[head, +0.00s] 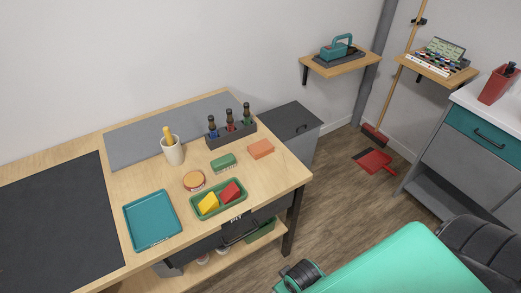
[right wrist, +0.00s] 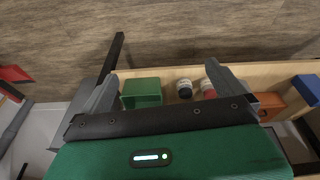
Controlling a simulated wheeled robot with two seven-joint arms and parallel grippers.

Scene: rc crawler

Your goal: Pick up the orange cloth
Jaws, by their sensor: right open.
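The orange cloth (head: 260,148) shows in the head view as a small folded block. It lies flat on the wooden workbench (head: 285,178), near its right end, to the right of a green block (head: 222,162). Nothing touches the cloth. My right gripper (right wrist: 160,73) shows in the right wrist view, open, with nothing between its fingers. Beyond its fingers are a green bin (right wrist: 142,92) and small jars on the bench's lower shelf. The cloth cannot be made out for certain in that view. My left gripper is in neither view.
Near the cloth stand a dark rack (head: 231,135) of bottles and a green tray (head: 218,199) with yellow and red blocks. A cup (head: 172,150), a round tin (head: 194,180) and a teal tray (head: 152,220) are further left. A grey cabinet (head: 293,126) stands behind the bench's right end.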

